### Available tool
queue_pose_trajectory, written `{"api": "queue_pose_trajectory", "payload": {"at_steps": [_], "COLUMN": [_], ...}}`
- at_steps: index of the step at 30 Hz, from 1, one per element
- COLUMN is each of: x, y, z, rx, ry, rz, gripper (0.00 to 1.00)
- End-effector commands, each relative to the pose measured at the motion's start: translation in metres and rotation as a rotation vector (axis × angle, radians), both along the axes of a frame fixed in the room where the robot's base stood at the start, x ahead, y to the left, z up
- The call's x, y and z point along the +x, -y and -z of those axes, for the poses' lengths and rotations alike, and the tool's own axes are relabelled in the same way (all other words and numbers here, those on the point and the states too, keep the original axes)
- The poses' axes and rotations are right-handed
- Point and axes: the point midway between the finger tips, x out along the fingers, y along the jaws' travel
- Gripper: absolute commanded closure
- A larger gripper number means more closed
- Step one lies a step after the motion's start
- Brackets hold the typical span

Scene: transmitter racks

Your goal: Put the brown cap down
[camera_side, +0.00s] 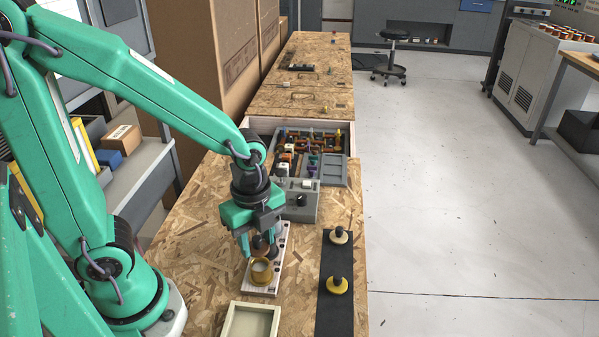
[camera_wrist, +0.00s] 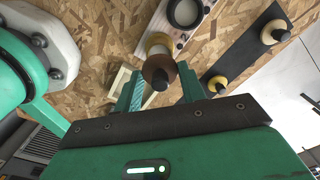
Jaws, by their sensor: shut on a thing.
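The brown cap (camera_wrist: 160,68) with a black knob sits between the fingers of my gripper (camera_wrist: 160,90) in the wrist view. In the side view my gripper (camera_side: 258,243) is shut on it, low over a pale strip (camera_side: 281,247) with dark round spots. A yellow ring-shaped cup (camera_side: 262,271) with a pale inside stands at the strip's near end, just below and in front of the cap. I cannot tell whether the cap touches the strip. My fingers partly hide the cap in the side view.
A black mat (camera_side: 327,317) to the right holds a tan cap (camera_side: 339,237) and a yellow cap (camera_side: 337,286), both with black knobs. A cream tray (camera_side: 234,306) lies at the front. A grey box (camera_side: 301,206) stands behind the strip, with a parts tray (camera_side: 333,172) beyond.

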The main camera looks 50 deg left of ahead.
Motion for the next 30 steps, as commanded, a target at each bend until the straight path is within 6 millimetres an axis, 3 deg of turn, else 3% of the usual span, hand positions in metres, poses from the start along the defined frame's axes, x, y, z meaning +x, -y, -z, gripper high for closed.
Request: {"api": "queue_pose_trajectory", "payload": {"at_steps": [15,30], "x": [-0.001,-0.001], "y": [0.000,0.000], "z": [0.037,0.043], "rx": [0.001,0.000], "ry": [-0.003,-0.002], "rz": [0.000,0.000], "gripper": [0.81,0.81]}}
